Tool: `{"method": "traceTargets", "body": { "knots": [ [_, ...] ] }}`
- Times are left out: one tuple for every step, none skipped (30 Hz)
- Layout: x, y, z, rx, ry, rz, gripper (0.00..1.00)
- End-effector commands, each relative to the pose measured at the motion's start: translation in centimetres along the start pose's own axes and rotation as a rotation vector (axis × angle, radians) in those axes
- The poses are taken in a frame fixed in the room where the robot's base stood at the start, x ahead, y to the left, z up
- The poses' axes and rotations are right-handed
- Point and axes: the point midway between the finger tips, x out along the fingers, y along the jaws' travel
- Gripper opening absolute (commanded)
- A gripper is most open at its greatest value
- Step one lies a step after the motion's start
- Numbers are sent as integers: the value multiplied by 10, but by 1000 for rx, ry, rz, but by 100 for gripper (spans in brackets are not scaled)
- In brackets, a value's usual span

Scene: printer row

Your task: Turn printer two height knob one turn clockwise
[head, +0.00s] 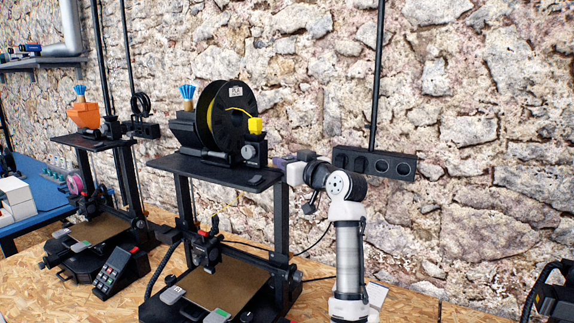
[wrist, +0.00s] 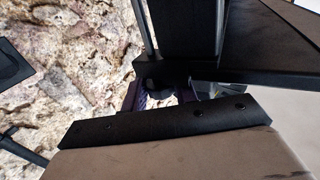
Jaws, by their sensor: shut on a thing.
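The black printer (head: 222,173) in the middle of the row has an open frame, a top shelf and a brown bed. My gripper (head: 287,159) is at the right end of its top shelf, with my arm coming up from the lower right. In the wrist view my gripper (wrist: 165,92) has its purple fingers on either side of a small dark round knob (wrist: 158,86), under a black bracket of the printer frame. It is shut on this knob. Much of the knob is hidden by the bracket and the gripper body, and its markings cannot be seen.
A black filament spool (head: 229,118) stands on the shelf beside my gripper. A wall socket strip (head: 375,163) is close on the right, against the stone wall. Another printer (head: 100,140) stands at left. A dark machine (head: 552,295) shows at the lower right edge.

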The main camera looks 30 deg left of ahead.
Motion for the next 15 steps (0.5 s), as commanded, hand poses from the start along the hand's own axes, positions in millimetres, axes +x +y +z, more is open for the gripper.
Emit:
{"method": "traceTargets", "body": {
  "knots": [
    [0, 0, 0, 1, 1, 1, 6],
    [0, 0, 0, 1, 1, 1, 6],
    [0, 0, 0, 1, 1, 0, 6],
    [0, 0, 0, 1, 1, 0, 6],
    [0, 0, 0, 1, 1, 0, 6],
    [0, 0, 0, 1, 1, 0, 6],
    [0, 0, 0, 1, 1, 0, 6],
    [0, 0, 0, 1, 1, 0, 32],
    [0, 0, 0, 1, 1, 0, 38],
    [0, 0, 0, 1, 1, 0, 42],
    [0, 0, 0, 1, 1, -1, 45],
    [0, 0, 0, 1, 1, -1, 48],
    [0, 0, 0, 0, 0, -1, 48],
    [0, 0, 0, 0, 0, -1, 48],
    [0, 0, 0, 0, 0, -1, 48]
  ]
}}
